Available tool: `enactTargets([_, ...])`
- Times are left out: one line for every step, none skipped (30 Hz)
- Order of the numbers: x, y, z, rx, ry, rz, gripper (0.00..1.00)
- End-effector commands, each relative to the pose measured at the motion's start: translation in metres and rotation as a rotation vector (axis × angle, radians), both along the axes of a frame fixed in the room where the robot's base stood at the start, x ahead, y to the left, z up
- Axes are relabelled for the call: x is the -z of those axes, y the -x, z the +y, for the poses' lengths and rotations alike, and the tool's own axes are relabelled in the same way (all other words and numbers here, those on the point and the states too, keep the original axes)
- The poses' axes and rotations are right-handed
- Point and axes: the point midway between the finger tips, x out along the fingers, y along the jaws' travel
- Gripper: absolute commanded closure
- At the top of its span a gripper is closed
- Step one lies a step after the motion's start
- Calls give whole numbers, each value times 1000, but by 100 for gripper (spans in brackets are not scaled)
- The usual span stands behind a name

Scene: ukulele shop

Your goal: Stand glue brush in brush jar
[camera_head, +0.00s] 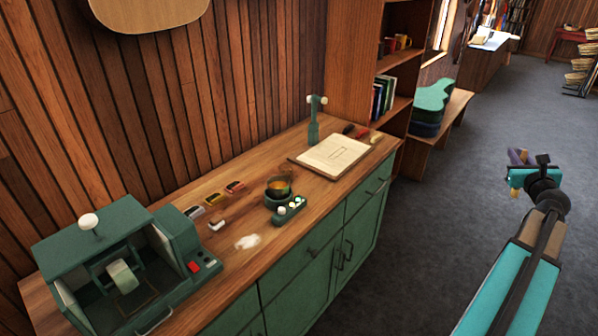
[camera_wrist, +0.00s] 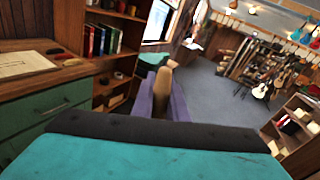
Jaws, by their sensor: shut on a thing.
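My gripper (camera_head: 520,172) is at the right in the camera_head view, over the grey floor and well away from the counter. In the camera_wrist view its purple fingers are shut on a tan, wood-coloured piece, the glue brush (camera_wrist: 160,92). Only its rounded end shows; its bristles cannot be made out. No brush jar can be clearly told in either view. A dark round pot (camera_head: 278,187) with amber contents stands on the counter beside a small green control box with knobs.
The wooden counter (camera_head: 228,262) over green cabinets holds a green machine (camera_head: 125,275), small coloured blocks, a board with paper (camera_head: 333,155) and a green upright (camera_head: 314,130) with a pale knob. Shelves (camera_head: 400,62) and a bench with a green case (camera_head: 432,98) stand beyond. Grey floor is open.

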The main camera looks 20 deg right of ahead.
Motion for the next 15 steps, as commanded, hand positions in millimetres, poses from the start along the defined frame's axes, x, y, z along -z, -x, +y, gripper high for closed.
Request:
enactTargets([1,-1,1,-3,0,0,100])
enactTargets([1,-2,2,-5,0,0,100])
enactTargets([3,-4,5,-10,-1,0,100])
enactTargets([4,-6,7,-15,0,1,100])
enactTargets([5,-8,9,-22,-1,1,100])
enactTargets([8,-12,14,-32,-1,1,100])
enactTargets([10,-15,18,-43,0,1,100])
enactTargets([12,-19,24,-55,-2,0,100])
enactTargets([16,-25,31,-73,-2,0,100])
enactTargets([19,-30,38,-87,-1,1,100])
enactTargets([22,-35,44,-103,-1,0,100])
enactTargets([27,-43,55,-127,-2,0,100])
enactTargets([31,-49,63,-147,-2,1,100])
enactTargets([35,-54,72,-166,-1,1,100])
enactTargets([40,-62,84,-194,-3,0,100])
